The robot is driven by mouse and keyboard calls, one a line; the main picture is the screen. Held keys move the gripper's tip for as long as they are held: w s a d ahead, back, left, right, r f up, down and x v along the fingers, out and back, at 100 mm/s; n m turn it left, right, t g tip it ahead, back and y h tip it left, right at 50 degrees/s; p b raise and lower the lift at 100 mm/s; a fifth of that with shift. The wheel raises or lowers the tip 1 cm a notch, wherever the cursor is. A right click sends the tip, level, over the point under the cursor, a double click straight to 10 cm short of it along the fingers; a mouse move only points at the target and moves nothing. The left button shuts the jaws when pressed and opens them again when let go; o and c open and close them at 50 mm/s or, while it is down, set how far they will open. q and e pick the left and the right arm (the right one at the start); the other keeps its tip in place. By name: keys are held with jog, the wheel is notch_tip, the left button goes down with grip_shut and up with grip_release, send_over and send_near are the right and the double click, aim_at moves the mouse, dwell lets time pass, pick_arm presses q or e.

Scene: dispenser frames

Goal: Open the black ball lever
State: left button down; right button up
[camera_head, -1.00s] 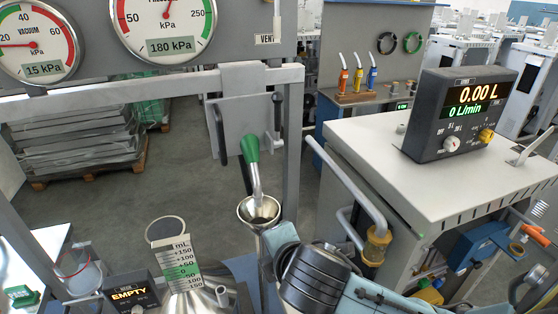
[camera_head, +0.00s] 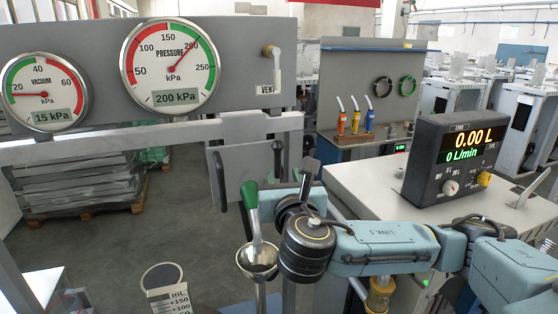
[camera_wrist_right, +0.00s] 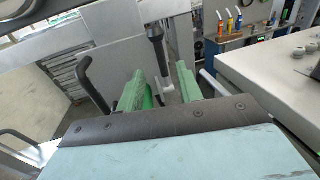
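A black lever with a thick dark grip (camera_head: 277,152) stands upright at the right side of the grey panel under the gauges. It also shows in the right wrist view (camera_wrist_right: 155,45), with a pale metal fitting below it. My right gripper (camera_wrist_right: 160,82) is open, with its two green-padded fingers apart and pointing toward the lever. The lever shows beyond and between the fingers, and I see no grip on it. In the head view the right gripper (camera_head: 302,172) is just below and right of the lever, partly hidden by my wrist. My left gripper is not in view.
A curved black handle (camera_head: 222,190) is left on the panel. The pressure gauge (camera_head: 170,65) reads 200 kPa. A bench with a flow display (camera_head: 455,160) stands right.

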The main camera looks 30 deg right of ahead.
aim_at(278, 159)
jog(key=p+x, duration=0.1)
jog(key=x, duration=0.6)
jog(key=shift+w+d, duration=0.15)
jog(key=shift+w, duration=0.15)
jog(key=shift+c, duration=0.2)
grip_shut()
